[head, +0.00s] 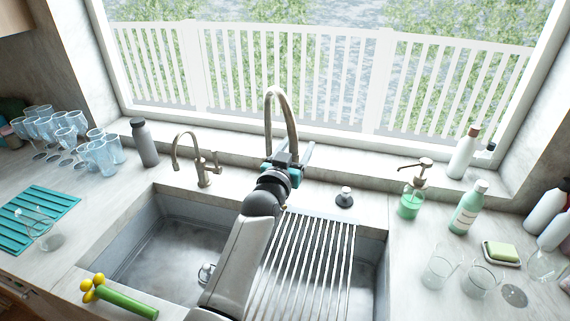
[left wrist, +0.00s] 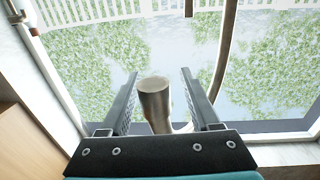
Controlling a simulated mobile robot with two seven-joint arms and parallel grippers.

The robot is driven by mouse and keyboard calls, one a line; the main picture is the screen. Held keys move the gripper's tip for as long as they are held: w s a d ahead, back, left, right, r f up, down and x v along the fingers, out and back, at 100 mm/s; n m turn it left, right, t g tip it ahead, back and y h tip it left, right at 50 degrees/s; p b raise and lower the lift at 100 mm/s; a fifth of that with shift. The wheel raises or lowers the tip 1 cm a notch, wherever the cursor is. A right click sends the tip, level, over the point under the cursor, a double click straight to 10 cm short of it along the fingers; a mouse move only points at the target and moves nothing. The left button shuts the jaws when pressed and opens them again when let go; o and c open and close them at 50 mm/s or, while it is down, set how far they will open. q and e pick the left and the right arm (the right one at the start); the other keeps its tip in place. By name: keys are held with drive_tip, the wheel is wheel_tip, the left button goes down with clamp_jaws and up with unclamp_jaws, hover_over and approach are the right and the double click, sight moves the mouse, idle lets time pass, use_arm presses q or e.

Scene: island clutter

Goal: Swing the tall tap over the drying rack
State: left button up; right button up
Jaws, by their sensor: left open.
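The tall tap (head: 280,105) stands behind the sink, its high arched neck in front of the window. My left gripper (head: 288,161) is at the lower part of this tap and hides its base in the head view. In the left wrist view the left gripper (left wrist: 160,100) is open, with a short round metal part (left wrist: 155,100) between its fingers. I cannot tell whether they touch it. A curved metal pipe (left wrist: 228,45) shows to the right. The slatted drying rack (head: 318,228) lies across the sink's right part, partly behind my left arm. My right gripper is not in view.
A smaller tap (head: 201,165) stands left of the tall one. A grey bottle (head: 145,143) and several glasses stand further left. A soap dispenser (head: 412,195) and a green bottle (head: 468,208) stand right of the sink (head: 160,235). The window is close behind.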

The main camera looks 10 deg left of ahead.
use_arm(q)
drive_tip(key=s+a, duration=0.3)
drive_tip(key=s, duration=1.1)
drive_tip(key=shift+s, duration=0.3)
drive_tip(key=shift+c, duration=0.3)
